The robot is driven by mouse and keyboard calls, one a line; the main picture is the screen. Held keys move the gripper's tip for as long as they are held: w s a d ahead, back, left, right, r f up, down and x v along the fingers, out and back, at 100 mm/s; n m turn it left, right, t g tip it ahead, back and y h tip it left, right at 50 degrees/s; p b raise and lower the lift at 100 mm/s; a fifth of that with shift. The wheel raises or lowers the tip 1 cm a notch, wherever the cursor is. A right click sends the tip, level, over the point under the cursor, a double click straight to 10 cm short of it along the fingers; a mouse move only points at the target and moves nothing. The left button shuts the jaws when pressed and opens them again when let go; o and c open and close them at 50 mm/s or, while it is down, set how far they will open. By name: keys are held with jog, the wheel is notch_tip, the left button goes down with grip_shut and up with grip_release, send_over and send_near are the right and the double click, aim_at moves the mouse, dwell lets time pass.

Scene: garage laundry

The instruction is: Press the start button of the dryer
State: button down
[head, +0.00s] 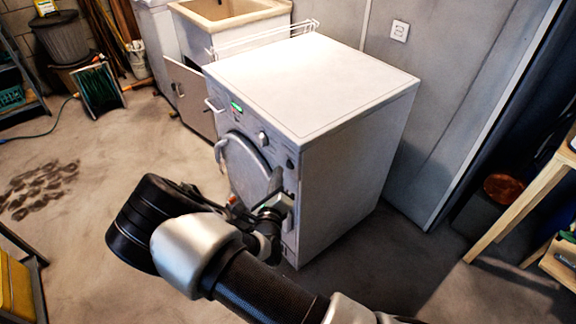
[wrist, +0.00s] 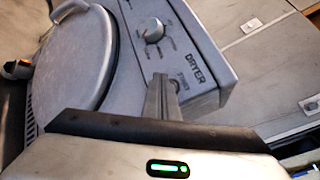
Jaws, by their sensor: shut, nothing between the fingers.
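The white dryer (head: 340,150) stands in the middle of the head view, its round door and control panel facing left. The panel has a knob (head: 262,138), a lit green display (head: 236,106) and a small dark round button (head: 289,163) near the right corner. In the wrist view the knob (wrist: 153,30) and the word DRYER show; small lettering sits beside my fingertips. My gripper (wrist: 162,84) is shut and empty, its tips over the panel next to that lettering. The fingers partly hide the button area, and I cannot tell whether they touch the panel.
A sink cabinet (head: 215,25) with an open door and a white wire rack stand behind the dryer. A wooden table (head: 520,210) is at the right. A green hose reel (head: 98,88) is at the back left. Floor left of the dryer is mostly clear.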

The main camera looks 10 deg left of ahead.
jog(key=s+a, duration=0.3)
jog(key=shift+s+p, duration=0.25)
jog(key=shift+p, duration=0.05)
dwell(0.7)
